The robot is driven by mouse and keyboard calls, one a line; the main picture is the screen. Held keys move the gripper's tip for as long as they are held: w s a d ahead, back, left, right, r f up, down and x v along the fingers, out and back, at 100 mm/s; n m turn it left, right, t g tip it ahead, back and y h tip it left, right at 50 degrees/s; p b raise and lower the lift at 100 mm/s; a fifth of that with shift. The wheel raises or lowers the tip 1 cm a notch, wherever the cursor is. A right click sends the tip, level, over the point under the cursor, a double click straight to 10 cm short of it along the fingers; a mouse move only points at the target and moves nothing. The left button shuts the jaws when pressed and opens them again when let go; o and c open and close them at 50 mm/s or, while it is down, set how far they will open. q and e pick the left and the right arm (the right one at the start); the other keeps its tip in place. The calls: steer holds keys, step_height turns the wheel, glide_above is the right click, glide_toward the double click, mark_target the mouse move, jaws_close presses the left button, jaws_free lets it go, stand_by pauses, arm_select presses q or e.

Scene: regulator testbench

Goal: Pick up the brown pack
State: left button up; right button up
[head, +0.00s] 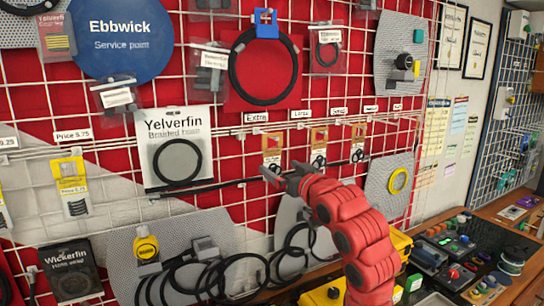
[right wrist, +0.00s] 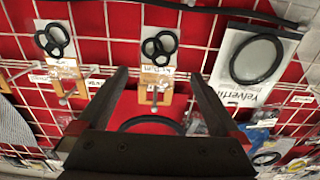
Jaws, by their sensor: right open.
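Three small tan-brown packs with black rings hang in a row on the red grid wall in the head view: a left one (head: 272,147), a middle one (head: 319,140) and a right one (head: 358,138). I cannot tell which is meant by the brown pack. My right gripper (head: 284,173) is open and empty, just below the left pack. In the right wrist view, the left pack (right wrist: 157,50) shows upside down, beyond and between the open fingers (right wrist: 158,76). The middle pack (right wrist: 60,42) hangs to its left there. My left gripper is not in view.
A white Yelverfin hose pack (head: 178,150) hangs left of the gripper. A thin black rod (head: 205,186) runs along the wall below it. Black hoses (head: 245,275) hang lower down. A workbench with small parts (head: 480,260) stands at right.

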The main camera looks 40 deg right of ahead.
mark_target(275, 161)
steer(key=shift+w+d, duration=0.15)
steer(key=shift+w, duration=0.2)
steer(key=p+x, duration=0.2)
steer(key=x, duration=0.1)
steer(key=p+x, duration=0.2)
steer(key=shift+d+r, duration=0.15)
steer(key=shift+r, duration=0.1)
steer(key=shift+w, duration=0.15)
steer(key=c, duration=1.3)
steer(key=shift+o, duration=0.2)
